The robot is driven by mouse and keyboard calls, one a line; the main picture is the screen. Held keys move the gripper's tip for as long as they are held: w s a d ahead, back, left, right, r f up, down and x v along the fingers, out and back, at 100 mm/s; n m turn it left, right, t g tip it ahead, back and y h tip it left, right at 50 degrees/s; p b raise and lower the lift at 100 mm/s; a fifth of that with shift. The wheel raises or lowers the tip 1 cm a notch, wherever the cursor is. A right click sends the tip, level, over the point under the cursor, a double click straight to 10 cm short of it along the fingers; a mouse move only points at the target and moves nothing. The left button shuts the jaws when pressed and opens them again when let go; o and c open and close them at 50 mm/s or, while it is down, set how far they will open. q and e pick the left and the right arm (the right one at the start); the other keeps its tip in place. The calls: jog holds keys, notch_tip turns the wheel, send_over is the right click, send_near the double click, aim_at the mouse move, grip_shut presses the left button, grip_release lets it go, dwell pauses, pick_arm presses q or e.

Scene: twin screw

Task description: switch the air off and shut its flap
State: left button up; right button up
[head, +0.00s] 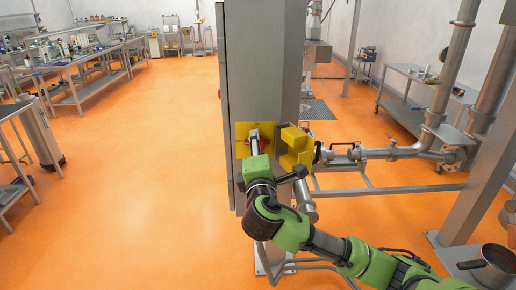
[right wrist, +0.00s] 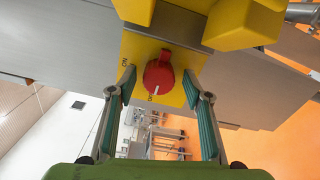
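A yellow switch plate (head: 242,129) is on the grey steel cabinet. It carries a red rotary knob (right wrist: 159,75), whose white mark points toward the bottom of the right wrist view. An "ON" label shows upside down at the plate's left; a second label by the mark is too small to read surely. The yellow flap (head: 296,146) stands open to the right of the plate; yellow parts of it show at the top of the right wrist view (right wrist: 245,22). My right gripper (right wrist: 160,88) is open, its fingers either side of the knob, apart from it. My left gripper is not in view.
The steel cabinet (head: 262,60) stands upright in front of me. Steel pipes (head: 390,152) and a post (head: 490,170) are at the right, with a pot (head: 492,262) at the lower right. The orange floor at left is clear, up to benches (head: 75,75).

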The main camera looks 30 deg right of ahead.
jog(key=v, duration=1.2)
dwell(0.4)
